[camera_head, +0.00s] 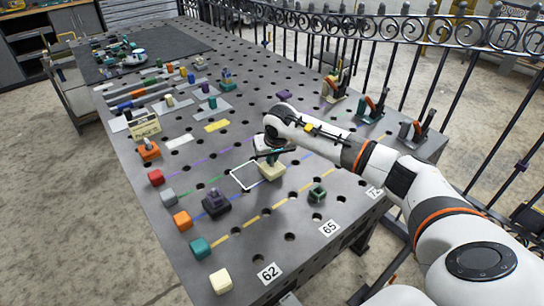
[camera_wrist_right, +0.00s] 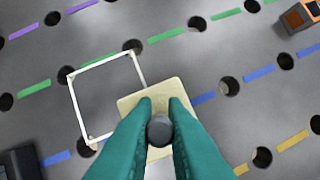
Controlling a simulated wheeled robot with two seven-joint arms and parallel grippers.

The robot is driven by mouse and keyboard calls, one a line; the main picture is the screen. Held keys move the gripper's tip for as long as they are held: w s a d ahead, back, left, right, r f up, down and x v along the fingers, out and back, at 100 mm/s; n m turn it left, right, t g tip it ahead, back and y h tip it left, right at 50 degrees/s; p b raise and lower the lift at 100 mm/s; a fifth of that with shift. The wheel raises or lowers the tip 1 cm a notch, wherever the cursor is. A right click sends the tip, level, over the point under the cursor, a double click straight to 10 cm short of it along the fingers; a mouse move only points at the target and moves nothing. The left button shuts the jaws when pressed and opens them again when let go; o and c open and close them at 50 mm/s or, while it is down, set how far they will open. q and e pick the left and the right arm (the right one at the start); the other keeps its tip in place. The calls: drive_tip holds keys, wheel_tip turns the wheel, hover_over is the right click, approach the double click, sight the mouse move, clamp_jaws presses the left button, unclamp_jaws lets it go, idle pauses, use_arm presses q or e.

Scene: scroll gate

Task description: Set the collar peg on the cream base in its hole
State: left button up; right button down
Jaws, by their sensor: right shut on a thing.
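The cream base (camera_head: 271,172) is a pale square block near the middle of the perforated table, and it shows under the fingers in the right wrist view (camera_wrist_right: 148,95). A dark grey round-topped peg (camera_wrist_right: 160,130) stands over it. My right gripper (camera_wrist_right: 160,103) has its teal fingers closed on both sides of this peg, and it points down in the head view (camera_head: 271,155). The peg's lower part and any hole under it are hidden. I cannot tell whether the base touches the table. My left gripper is out of view.
A white square outline (camera_head: 244,176) lies on the table just left of the base. A dark block with a purple top (camera_head: 215,203) and a hollow green block (camera_head: 317,194) stand nearby. Coloured cubes line the left edge; toggle clamps (camera_head: 372,106) stand along the far right edge.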

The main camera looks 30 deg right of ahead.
drive_tip(key=shift+f+b, duration=0.7)
drive_tip(key=shift+f, duration=0.05)
drive_tip(key=c, duration=1.4)
unclamp_jaws()
drive_tip(key=shift+s+f, duration=0.1)
drive_tip(key=b+v, duration=0.2)
drive_tip(key=v, duration=1)
